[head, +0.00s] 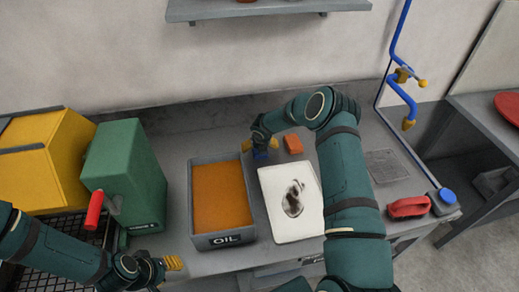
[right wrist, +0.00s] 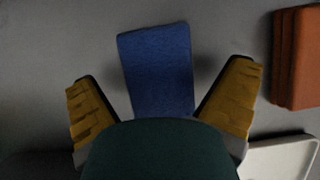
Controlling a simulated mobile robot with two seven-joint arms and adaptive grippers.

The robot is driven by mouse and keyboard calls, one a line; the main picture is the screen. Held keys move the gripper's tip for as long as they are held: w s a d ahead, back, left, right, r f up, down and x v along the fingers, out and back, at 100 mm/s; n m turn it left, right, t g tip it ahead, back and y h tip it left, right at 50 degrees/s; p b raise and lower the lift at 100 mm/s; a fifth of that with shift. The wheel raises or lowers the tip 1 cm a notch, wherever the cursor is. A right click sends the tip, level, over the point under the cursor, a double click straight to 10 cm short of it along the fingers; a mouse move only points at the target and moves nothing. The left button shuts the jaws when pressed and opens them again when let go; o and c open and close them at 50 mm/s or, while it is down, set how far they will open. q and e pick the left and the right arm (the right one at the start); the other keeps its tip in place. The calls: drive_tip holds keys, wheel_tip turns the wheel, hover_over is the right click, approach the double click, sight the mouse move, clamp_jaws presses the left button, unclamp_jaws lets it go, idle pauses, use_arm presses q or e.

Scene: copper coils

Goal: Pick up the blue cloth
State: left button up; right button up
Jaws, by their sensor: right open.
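The blue cloth (right wrist: 158,68) lies flat on the grey worktop, and its near end is hidden behind my right gripper in the right wrist view. My right gripper (right wrist: 163,95) is open, with one yellow finger on each side of the cloth and a gap to each edge. In the head view a small bit of the blue cloth (head: 261,155) shows under my right gripper (head: 261,147), behind the oil tray. I cannot tell how high the fingers are above the worktop. My left gripper (head: 174,263) is at the lower left, near the bench front, away from the cloth.
An oil tray (head: 223,241) and a white tray with a dark stain (head: 276,212) stand in front of the cloth. Orange-brown cloths (head: 293,144) lie right of it. A green machine with a red handle (head: 125,170) stands left. A red clamp-like object (head: 408,207) is at right.

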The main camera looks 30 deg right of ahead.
idle(0.3)
drive_tip(key=c, duration=1.2)
drive_tip(key=shift+r+p, duration=0.35)
drive_tip(key=shift+p, duration=0.15)
wheel_tip(320, 180, up, 10)
drive_tip(key=shift+f, duration=0.1)
drive_tip(key=shift+c, duration=0.2)
drive_tip(key=o, duration=0.6)
drive_tip(key=c, duration=0.5)
drive_tip(key=shift+o, duration=0.2)
